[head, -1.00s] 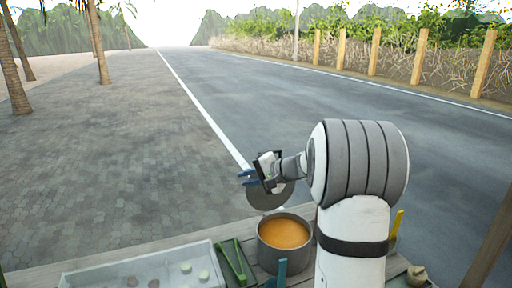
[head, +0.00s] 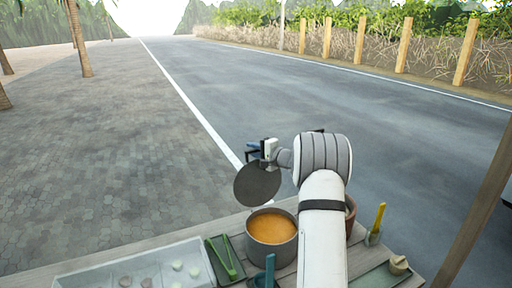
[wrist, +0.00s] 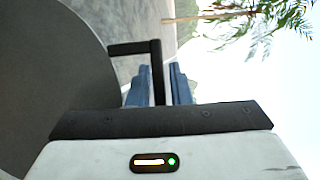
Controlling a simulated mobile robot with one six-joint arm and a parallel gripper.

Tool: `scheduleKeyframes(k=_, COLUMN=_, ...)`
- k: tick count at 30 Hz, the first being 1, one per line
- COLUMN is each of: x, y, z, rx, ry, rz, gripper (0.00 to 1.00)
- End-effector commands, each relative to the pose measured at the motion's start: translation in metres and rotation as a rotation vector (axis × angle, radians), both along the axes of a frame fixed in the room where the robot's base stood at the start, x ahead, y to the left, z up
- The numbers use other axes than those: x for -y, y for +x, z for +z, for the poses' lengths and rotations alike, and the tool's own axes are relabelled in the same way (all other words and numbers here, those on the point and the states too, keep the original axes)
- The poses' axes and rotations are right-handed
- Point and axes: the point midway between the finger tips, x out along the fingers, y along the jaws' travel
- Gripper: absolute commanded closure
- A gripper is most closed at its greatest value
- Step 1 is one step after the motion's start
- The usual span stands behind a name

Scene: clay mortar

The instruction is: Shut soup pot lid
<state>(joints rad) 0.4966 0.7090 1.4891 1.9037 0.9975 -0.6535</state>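The soup pot (head: 272,240) is a grey metal pot with orange soup, uncovered, on the counter. Its lid (head: 257,185), a dark round disc, stands steeply raised above and behind the pot's far left rim. In the wrist view the lid (wrist: 45,90) fills the left side, with its black angular handle (wrist: 157,70) reaching across to the fingers. My gripper (head: 254,150) is at the lid's upper edge. In the wrist view my gripper (wrist: 160,84) has its blue fingers slightly apart, the handle bar between them, with a thin gap to the right finger. Whether the lid touches the pot is unclear.
A pale tray (head: 75,280) with small food pieces and a dark tray with green tongs (head: 228,262) lie left of the pot. A blue utensil (head: 270,268) stands in front. A brown pot (head: 350,215) and yellow-handled tool (head: 378,220) are to the right, beyond my arm.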

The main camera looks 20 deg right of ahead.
Motion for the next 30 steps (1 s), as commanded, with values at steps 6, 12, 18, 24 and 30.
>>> scheduleKeyframes(k=6, x=-0.002, y=0.003, z=-0.001, rx=0.0, ry=0.0, rz=0.001, gripper=0.82)
scheduleKeyframes(k=12, x=-0.002, y=0.003, z=-0.001, rx=0.0, ry=0.0, rz=0.001, gripper=0.91)
scheduleKeyframes(k=18, x=-0.002, y=0.003, z=-0.001, rx=-0.001, ry=0.0, rz=0.002, gripper=1.0)
scheduleKeyframes(k=24, x=-0.003, y=0.003, z=-0.001, rx=-0.001, ry=0.0, rz=0.002, gripper=1.0)
scheduleKeyframes(k=30, x=0.008, y=0.002, z=-0.001, rx=0.0, ry=-0.002, rz=-0.003, gripper=1.0)
